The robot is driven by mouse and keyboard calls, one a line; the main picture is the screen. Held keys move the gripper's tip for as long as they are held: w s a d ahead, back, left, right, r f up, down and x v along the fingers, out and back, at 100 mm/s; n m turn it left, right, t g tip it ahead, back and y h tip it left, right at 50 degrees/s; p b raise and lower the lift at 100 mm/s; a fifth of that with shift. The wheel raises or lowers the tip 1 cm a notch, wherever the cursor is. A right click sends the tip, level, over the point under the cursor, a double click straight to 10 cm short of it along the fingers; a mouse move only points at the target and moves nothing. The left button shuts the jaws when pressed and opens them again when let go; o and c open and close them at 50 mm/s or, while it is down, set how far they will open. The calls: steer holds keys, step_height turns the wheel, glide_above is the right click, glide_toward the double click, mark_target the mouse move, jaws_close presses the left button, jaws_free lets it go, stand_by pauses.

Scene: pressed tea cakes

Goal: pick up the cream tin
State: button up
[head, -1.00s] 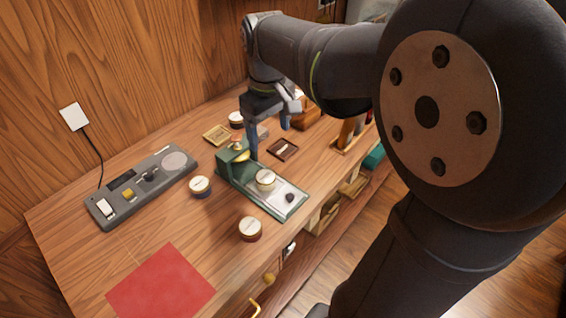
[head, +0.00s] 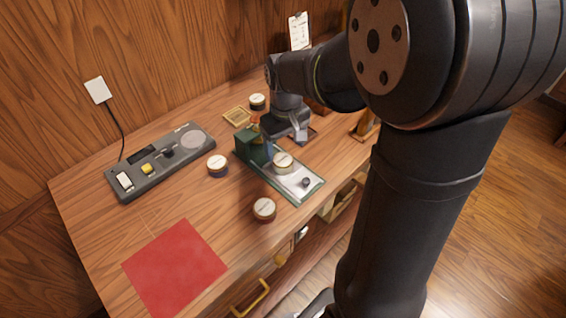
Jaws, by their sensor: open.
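Several round tins with pale lids stand on the bench. The one with the palest side, which looks like the cream tin (head: 283,160), sits on the metal plate of a green device (head: 307,187). A blue-sided tin (head: 217,166) stands left of the device. A red-sided tin (head: 264,209) stands in front of it. Another tin (head: 257,101) with a dark side is at the back.
A grey control panel (head: 128,162) lies at the left by the wall. A red mat (head: 175,268) lies at the front left. A small wooden tray (head: 237,116) is at the back. A dark knob (head: 306,182) stands on the device plate. Bare bench lies between mat and device.

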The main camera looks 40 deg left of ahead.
mark_target(283, 159)
steer(key=f, duration=0.5)
steer(key=shift+s+a, duration=0.2)
steer(key=shift+s, duration=0.05)
steer(key=c, duration=1.2)
steer(key=shift+o, duration=0.2)
steer(key=shift+r, duration=0.15)
